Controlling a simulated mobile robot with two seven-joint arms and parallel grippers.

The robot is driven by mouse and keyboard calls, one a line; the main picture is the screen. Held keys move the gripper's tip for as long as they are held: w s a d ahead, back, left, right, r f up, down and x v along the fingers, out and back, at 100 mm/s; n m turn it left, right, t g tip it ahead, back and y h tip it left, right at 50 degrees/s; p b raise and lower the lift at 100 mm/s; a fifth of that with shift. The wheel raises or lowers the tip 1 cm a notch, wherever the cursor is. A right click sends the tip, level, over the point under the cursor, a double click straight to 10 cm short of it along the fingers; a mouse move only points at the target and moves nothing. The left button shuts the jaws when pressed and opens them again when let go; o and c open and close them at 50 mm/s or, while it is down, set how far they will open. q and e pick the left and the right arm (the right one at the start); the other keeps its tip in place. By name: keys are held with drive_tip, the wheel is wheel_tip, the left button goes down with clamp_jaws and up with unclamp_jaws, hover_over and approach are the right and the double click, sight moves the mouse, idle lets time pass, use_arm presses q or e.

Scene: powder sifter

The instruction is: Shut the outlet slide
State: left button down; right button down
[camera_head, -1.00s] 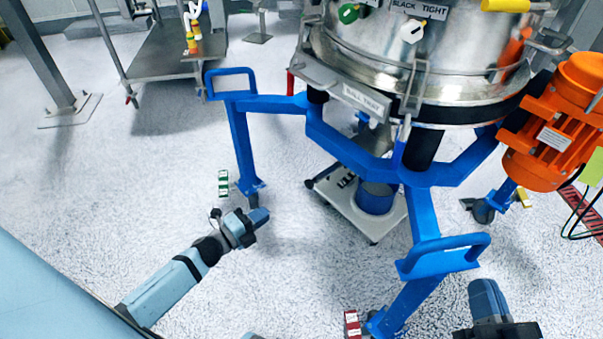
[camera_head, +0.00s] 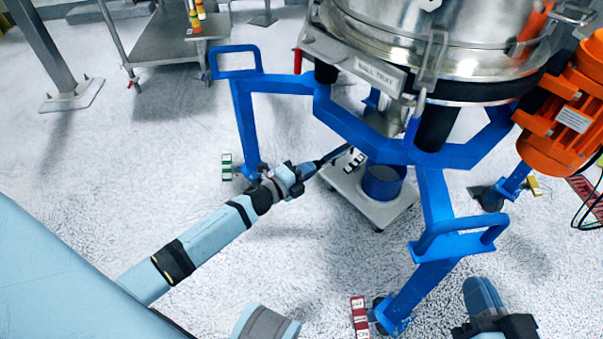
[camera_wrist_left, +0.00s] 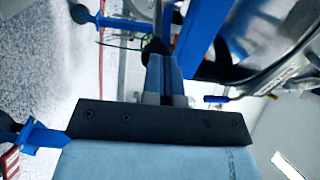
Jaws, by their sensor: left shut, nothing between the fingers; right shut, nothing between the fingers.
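The sifter (camera_head: 465,45) is a round steel vessel on a blue frame. Its metal outlet (camera_head: 392,118) shows partly under the body, behind the frame; the outlet slide cannot be made out in the head view. In the left wrist view, a thin rod with a blue end (camera_wrist_left: 215,99) shows right of the fingers; I cannot tell whether it is the slide's handle. My left gripper (camera_head: 306,171) is shut and empty, low beside the blue leg and left of the outlet. Its fingers (camera_wrist_left: 163,72) touch nothing I can make out. My right gripper (camera_head: 481,289) is shut and empty at the lower right.
A blue leg (camera_head: 247,130) stands left of my left gripper, and another with a looped handle (camera_head: 460,237) stands at the front right. A blue container (camera_head: 382,183) sits on a low platform (camera_head: 395,212) under the outlet. An orange motor (camera_head: 565,120) hangs right.

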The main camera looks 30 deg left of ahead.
sight(339, 151)
use_arm(q)
drive_tip(key=b+x, duration=0.1)
drive_tip(key=x, duration=1)
drive_tip(key=shift+w+d, duration=0.15)
drive_tip(key=shift+w, duration=0.15)
drive_tip(key=shift+w+r, duration=0.1)
drive_tip(key=shift+w, duration=0.05)
drive_tip(key=shift+r, duration=0.15)
use_arm(e)
drive_tip(key=shift+f+n, duration=0.2)
drive_tip(key=shift+n, duration=0.1)
use_arm(q)
drive_tip(key=shift+w, duration=0.1)
use_arm(e)
drive_tip(key=shift+s+f, duration=0.1)
drive_tip(key=shift+f, duration=0.1)
